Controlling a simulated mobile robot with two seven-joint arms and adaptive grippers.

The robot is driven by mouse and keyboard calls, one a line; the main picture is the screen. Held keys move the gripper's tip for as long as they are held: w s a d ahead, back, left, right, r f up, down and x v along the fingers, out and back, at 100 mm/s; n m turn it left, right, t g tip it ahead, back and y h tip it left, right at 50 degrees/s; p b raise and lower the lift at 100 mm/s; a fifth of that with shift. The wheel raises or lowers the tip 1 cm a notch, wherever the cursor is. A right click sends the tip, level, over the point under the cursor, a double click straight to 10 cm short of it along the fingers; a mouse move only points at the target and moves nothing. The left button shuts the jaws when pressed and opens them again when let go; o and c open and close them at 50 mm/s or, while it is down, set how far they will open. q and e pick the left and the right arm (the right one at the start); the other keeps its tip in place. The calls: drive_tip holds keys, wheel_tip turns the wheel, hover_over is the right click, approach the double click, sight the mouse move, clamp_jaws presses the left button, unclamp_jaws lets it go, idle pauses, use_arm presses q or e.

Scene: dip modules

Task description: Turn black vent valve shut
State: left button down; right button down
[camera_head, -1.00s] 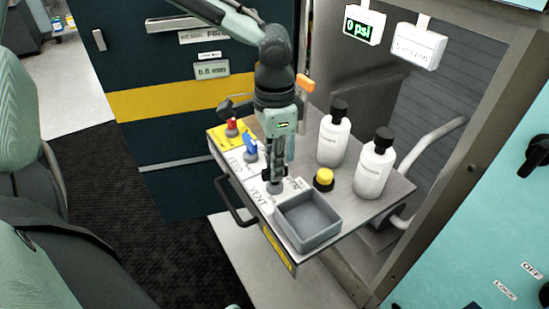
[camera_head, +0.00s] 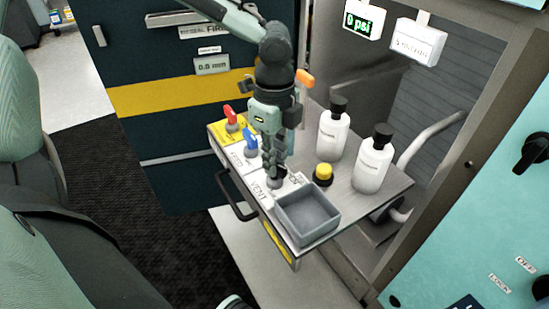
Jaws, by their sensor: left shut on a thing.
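My left gripper (camera_head: 275,170) points down at the VENT spot of the valve panel on the cart top. It is shut on the black vent valve, whose handle is mostly hidden between the fingers. Only the valve's grey base (camera_head: 275,184) shows below the fingertips. The blue valve (camera_head: 251,140) and the red valve (camera_head: 231,118) stand further back on the same panel, to the left of the gripper. My right gripper is not in view.
A grey open tray (camera_head: 308,222) sits just in front of the vent valve. A yellow button (camera_head: 323,171) and two white bottles (camera_head: 334,135) (camera_head: 373,165) stand to the right. A gauge (camera_head: 361,22) reads 0 psi. A black handle (camera_head: 236,198) juts from the cart's left side.

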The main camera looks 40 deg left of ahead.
use_arm(q)
drive_tip(key=shift+m, duration=2.2)
drive_tip(key=c, duration=1.5)
unclamp_jaws()
drive_tip(key=shift+c, duration=0.2)
drive_tip(key=shift+r, duration=0.25)
wheel_tip(320, 180, up, 12)
drive_tip(key=shift+f, duration=0.2)
